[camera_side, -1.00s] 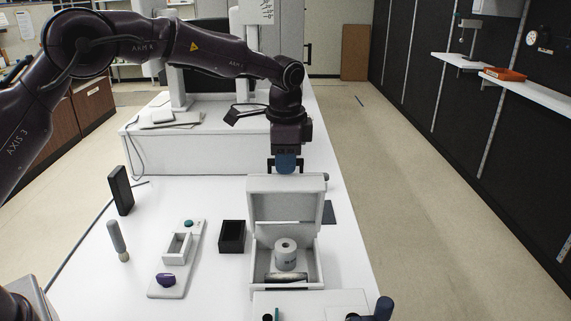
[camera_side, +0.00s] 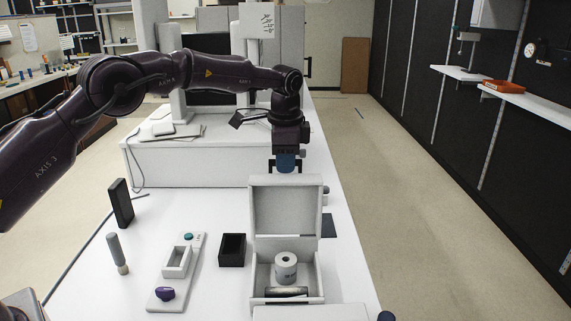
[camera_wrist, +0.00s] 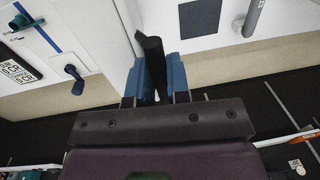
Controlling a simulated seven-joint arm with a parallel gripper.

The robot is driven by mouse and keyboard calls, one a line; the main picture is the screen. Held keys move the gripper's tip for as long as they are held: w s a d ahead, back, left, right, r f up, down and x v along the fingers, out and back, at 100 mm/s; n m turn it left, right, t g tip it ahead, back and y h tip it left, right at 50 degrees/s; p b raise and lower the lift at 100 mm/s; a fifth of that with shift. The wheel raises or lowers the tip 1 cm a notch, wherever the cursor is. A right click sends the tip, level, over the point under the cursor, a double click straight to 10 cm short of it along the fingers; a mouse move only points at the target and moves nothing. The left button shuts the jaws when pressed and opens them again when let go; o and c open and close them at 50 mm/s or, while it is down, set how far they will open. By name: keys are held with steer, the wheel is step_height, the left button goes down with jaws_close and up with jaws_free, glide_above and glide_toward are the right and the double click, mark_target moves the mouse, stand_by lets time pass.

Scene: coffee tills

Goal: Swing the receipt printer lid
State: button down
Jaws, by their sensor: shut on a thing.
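The white receipt printer (camera_side: 317,285) stands on the near counter in the side view. Its lid (camera_side: 285,205) stands open, roughly upright, at the back of the box. A white paper roll (camera_side: 286,267) sits inside. My gripper (camera_side: 286,167) is at the lid's top edge, with its fingertips partly hidden behind it. In the wrist view my gripper's blue fingers (camera_wrist: 157,75) are shut on a dark bar (camera_wrist: 153,55), which seems to be the lid's handle. Its join to the lid is not clear.
A black open box (camera_side: 232,250) and a white tray (camera_side: 165,290) with a purple piece (camera_side: 165,293) lie left of the printer. A raised white counter (camera_side: 200,165) is behind.

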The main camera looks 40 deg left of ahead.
steer(key=shift+w+a, duration=0.2)
steer(key=shift+a, duration=0.05)
steer(key=shift+w+a+f, duration=0.1)
steer(key=shift+w+a, duration=0.05)
steer(key=c, duration=1)
jaws_free()
step_height(320, 180, up, 13)
steer(key=shift+s+d, duration=0.4)
steer(key=shift+s, duration=0.05)
